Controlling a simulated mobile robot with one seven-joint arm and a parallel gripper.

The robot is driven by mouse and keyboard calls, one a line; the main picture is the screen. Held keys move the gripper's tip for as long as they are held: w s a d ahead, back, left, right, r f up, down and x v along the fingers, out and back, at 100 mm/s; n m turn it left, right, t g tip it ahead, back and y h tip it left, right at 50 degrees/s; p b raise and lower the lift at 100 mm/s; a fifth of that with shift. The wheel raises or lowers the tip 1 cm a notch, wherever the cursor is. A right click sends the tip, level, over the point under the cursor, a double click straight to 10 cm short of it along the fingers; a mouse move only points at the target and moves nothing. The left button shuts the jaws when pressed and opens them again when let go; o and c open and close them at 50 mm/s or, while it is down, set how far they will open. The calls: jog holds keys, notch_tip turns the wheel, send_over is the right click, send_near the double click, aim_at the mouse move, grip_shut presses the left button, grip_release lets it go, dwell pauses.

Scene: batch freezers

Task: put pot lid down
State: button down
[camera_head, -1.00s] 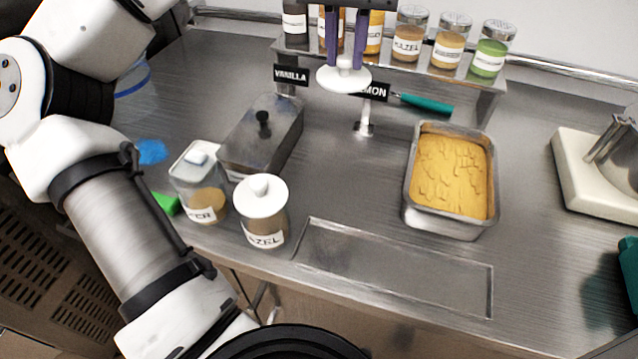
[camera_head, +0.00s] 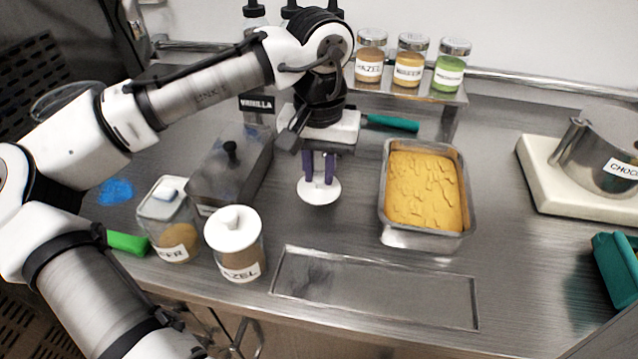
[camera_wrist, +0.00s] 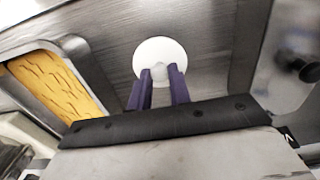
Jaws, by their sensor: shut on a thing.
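The white round pot lid (camera_head: 319,191) hangs from my gripper (camera_head: 319,170), whose purple fingers are shut on its knob. It also shows in the wrist view (camera_wrist: 158,52), with the purple gripper fingers (camera_wrist: 158,85) at its knob. The lid is level or nearly so, between the lidded steel box and the yellow-filled pan. I cannot tell for sure whether its underside touches the counter.
A steel pan (camera_head: 468,205) of yellow ice cream stands to the right. A lidded steel box (camera_head: 228,170), a white-lidded hazel jar (camera_head: 238,258) and a square jar (camera_head: 170,222) stand left. The recessed counter panel (camera_head: 375,290) in front is empty.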

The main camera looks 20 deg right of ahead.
aim_at(319, 176)
jog(key=shift+f, duration=2.05)
jog(key=shift+f, duration=0.15)
jog(key=c, duration=1.3)
grip_release()
notch_tip(319, 176, up, 12)
jog(key=shift+r, duration=0.2)
jog(key=shift+s+f, duration=0.1)
